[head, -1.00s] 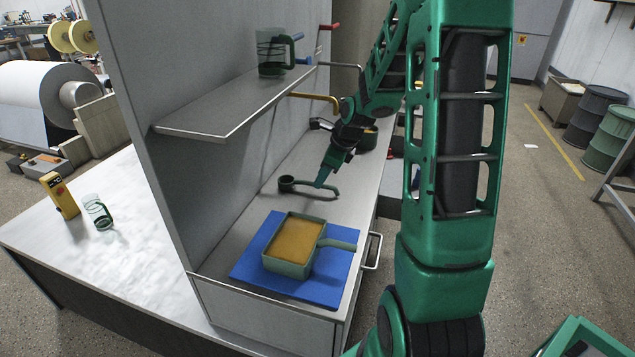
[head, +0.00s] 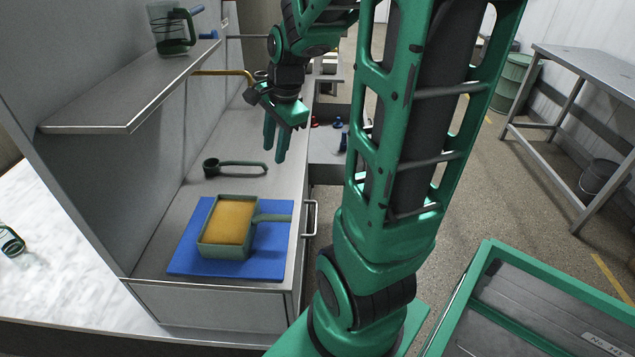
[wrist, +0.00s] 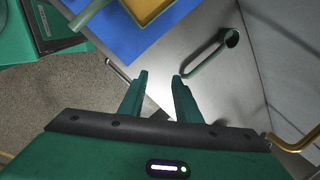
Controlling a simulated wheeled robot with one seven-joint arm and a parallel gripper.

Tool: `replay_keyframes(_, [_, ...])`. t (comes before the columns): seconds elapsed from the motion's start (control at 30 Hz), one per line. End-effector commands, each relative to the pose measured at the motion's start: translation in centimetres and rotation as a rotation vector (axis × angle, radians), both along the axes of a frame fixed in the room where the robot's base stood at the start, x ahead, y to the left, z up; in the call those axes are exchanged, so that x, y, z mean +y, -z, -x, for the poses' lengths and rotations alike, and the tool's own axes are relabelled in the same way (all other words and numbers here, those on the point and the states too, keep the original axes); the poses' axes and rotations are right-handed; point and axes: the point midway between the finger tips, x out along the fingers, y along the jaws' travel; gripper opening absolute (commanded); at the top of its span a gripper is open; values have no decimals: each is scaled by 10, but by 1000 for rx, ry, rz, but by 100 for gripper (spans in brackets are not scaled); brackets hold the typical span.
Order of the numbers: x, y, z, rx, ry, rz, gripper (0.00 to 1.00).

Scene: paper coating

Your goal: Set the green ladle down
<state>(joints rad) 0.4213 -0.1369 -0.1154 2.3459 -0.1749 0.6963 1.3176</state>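The green ladle (head: 236,166) lies on the grey metal counter behind the blue mat, its cup to the left and its handle pointing right. It also shows in the wrist view (wrist: 206,56), with the cup at the upper right. My gripper (head: 275,158) is above the counter's right edge, to the right of the ladle and apart from it. In the wrist view, the two fingers of my gripper (wrist: 160,76) are spread with nothing between them.
A green square pan (head: 207,245) with yellow contents sits on a blue mat (head: 185,262) at the counter's front. A shelf (head: 105,112) with a glass jug (head: 168,35) overhangs the left. A brass-coloured pipe (head: 215,73) sticks out near my wrist. Bare counter surrounds the ladle.

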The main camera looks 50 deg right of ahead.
Motion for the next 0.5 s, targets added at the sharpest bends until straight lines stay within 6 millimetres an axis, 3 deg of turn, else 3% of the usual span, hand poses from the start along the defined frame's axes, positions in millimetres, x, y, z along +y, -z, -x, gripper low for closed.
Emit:
replay_keyframes(0.3, [25, -8, 112, 147, -651, 145, 30])
replay_keyframes(0.5, [38, -6, 168, 201, -990, 158, 30])
